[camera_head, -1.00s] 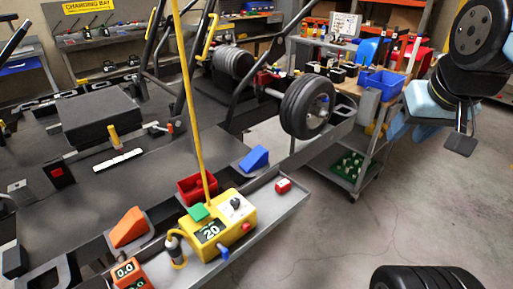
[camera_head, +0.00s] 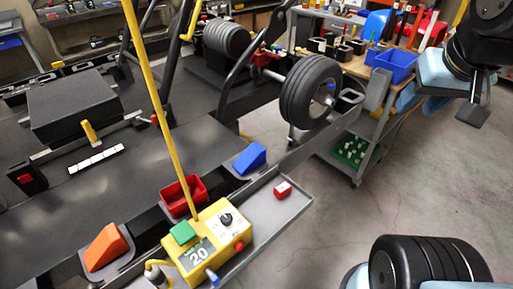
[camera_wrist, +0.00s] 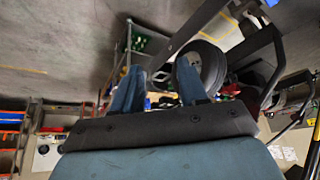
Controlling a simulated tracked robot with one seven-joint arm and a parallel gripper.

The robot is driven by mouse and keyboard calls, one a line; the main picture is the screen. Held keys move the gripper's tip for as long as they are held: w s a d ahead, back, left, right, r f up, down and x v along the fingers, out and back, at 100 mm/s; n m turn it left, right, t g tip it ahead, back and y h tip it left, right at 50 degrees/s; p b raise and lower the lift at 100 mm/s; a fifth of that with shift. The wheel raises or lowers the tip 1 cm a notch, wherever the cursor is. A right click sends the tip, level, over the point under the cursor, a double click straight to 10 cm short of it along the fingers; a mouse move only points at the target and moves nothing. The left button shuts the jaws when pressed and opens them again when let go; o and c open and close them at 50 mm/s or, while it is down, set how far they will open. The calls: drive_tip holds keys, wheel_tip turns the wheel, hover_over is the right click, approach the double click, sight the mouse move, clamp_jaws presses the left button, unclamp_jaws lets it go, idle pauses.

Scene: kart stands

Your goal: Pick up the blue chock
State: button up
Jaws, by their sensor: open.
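The blue chock (camera_head: 249,158) is a small wedge in the head view. It sits on a grey holder at the edge of the dark stand, left of the grey side tray. My gripper (camera_wrist: 158,66) shows in the wrist view with two blue fingers spread apart and nothing held between them. In the head view my arm is at the upper right, well away from the chock. I cannot make out the chock for certain in the wrist view.
An orange chock (camera_head: 106,247), a red bin (camera_head: 183,195) and a yellow control box (camera_head: 210,243) with a tall yellow pole stand near the chock. A kart wheel (camera_head: 310,92) is behind it. A cart with a blue bin (camera_head: 396,64) is farther back.

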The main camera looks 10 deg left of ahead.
drive_tip(key=shift+o, duration=1.2)
drive_tip(key=shift+w, duration=0.1)
drive_tip(key=shift+o, duration=0.8)
drive_tip(key=shift+w+a+f+n, duration=0.2)
drive_tip(key=shift+n, duration=0.1)
drive_tip(key=o, duration=0.3)
drive_tip(key=w+a+f+n+g+h, duration=0.1)
drive_tip(key=a+n, duration=0.1)
drive_tip(key=w+a+f+n+g+h, duration=0.1)
drive_tip(key=w+a+f+n, duration=0.1)
drive_tip(key=a, duration=0.1)
drive_tip(key=w+a+f+n+g, duration=0.1)
drive_tip(key=w+a+n+g, duration=0.1)
drive_tip(key=n, duration=0.1)
drive_tip(key=shift+a+f+h, duration=0.3)
drive_tip(key=shift+a+h, duration=0.1)
drive_tip(key=n+t+h, duration=0.7)
drive_tip(key=n+t, duration=0.1)
drive_tip(key=n, duration=1.1)
approach(254, 150)
drive_tip(key=x, duration=1.1)
drive_tip(key=shift+w+d, duration=0.1)
drive_tip(key=shift+w, duration=0.05)
